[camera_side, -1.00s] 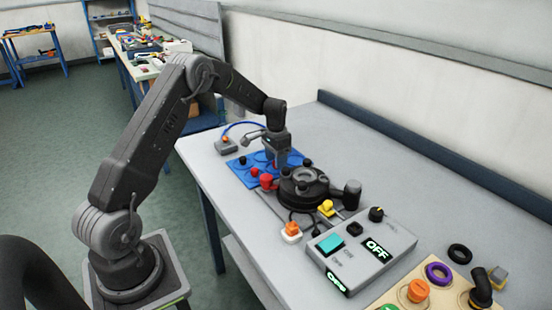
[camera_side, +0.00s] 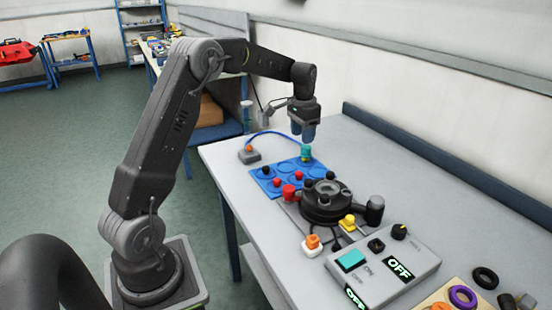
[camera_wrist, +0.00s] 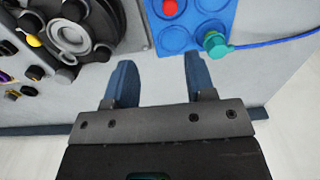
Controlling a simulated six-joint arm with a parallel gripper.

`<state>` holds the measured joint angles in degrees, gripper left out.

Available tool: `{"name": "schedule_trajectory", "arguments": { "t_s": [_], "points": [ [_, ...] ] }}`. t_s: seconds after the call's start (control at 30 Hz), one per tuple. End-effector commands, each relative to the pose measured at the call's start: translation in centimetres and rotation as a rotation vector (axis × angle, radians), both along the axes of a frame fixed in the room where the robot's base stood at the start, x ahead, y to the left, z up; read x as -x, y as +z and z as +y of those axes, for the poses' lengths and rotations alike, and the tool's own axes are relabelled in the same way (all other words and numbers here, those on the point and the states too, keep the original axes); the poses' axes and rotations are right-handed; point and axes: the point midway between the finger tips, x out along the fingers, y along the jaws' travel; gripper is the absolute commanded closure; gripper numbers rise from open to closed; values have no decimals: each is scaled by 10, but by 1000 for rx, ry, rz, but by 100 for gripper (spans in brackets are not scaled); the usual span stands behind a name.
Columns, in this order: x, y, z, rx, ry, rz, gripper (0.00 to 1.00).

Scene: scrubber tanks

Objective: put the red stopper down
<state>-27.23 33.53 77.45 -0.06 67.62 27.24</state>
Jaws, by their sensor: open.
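My gripper (camera_side: 303,134) is above the back right end of the blue mat (camera_side: 262,180), fingers pointing down. In the wrist view its two blue fingers stand wide apart with nothing between them (camera_wrist: 160,78). A red stopper (camera_side: 298,179) sits on the blue mat, below and left of the gripper. In the wrist view a red stopper (camera_wrist: 170,8) shows at the top edge, in a round ring of the mat, clear of the fingers. A second small red piece (camera_side: 277,182) is on the mat nearby. I cannot tell which red piece the wrist view shows.
A teal fitting (camera_wrist: 215,44) with a blue cable is at the mat's corner, close to the right finger. A round black device (camera_side: 325,203) with a larger red knob (camera_side: 289,192) stands beside the mat. A control box (camera_side: 385,265) reads OFF. The table's back strip is clear.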

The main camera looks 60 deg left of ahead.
Motion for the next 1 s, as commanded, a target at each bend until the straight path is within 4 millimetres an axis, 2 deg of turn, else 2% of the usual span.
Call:
{"name": "schedule_trajectory", "arguments": {
  "t_s": [0.03, 0.2, 0.3, 0.43, 0.57, 0.7, 0.83, 1.0],
  "points": [
    [6, 17, -17, -10, -6, -22, 50],
    [45, 70, -83, -39, -9, -111, 50],
    [77, 92, -120, -48, -9, -170, 50],
    [126, 109, -162, -51, -8, -247, 50],
    [178, 113, -197, -41, -9, -325, 50],
    [228, 103, -222, -21, -8, -398, 50],
    [259, 91, -234, -3, -6, -444, 50],
    [275, 82, -240, 10, -4, -470, 50]
  ]
}}
